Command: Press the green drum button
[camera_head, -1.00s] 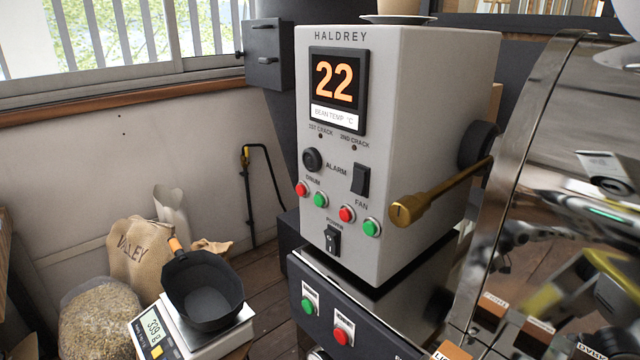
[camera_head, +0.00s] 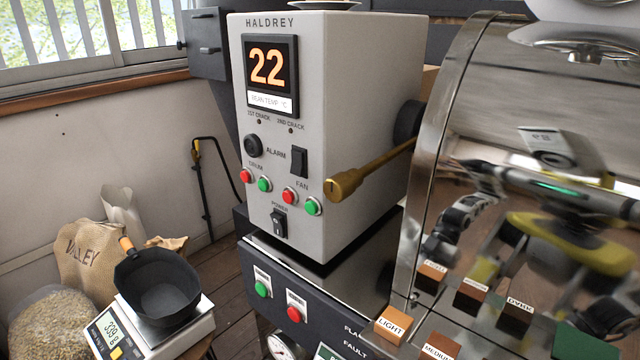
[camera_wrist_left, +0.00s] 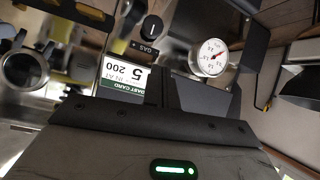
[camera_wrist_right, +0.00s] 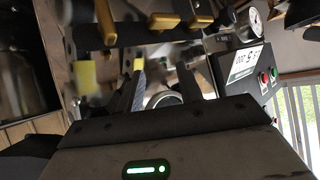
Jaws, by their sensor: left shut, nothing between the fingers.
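The green drum button (camera_head: 264,184) is on the lower front face of the grey HALDREY control box (camera_head: 370,110), just right of the red drum button (camera_head: 246,176). A red fan button (camera_head: 289,195) and a green fan button (camera_head: 312,206) sit further right in the same row. Neither gripper shows directly in the head view. In the left wrist view, my left gripper (camera_wrist_left: 172,78) is shut and empty, pointing toward a roast card and gauge. In the right wrist view, my right gripper (camera_wrist_right: 160,80) has its fingers apart, with nothing visible held. The drum buttons are not identifiable in the wrist views.
A brass handle (camera_head: 343,186) sticks out beside the box. A lower panel has another green button (camera_head: 262,289) and red button (camera_head: 294,314). The shiny roaster drum (camera_head: 560,130) fills the right. A black pan (camera_head: 157,287) stands on a scale at lower left.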

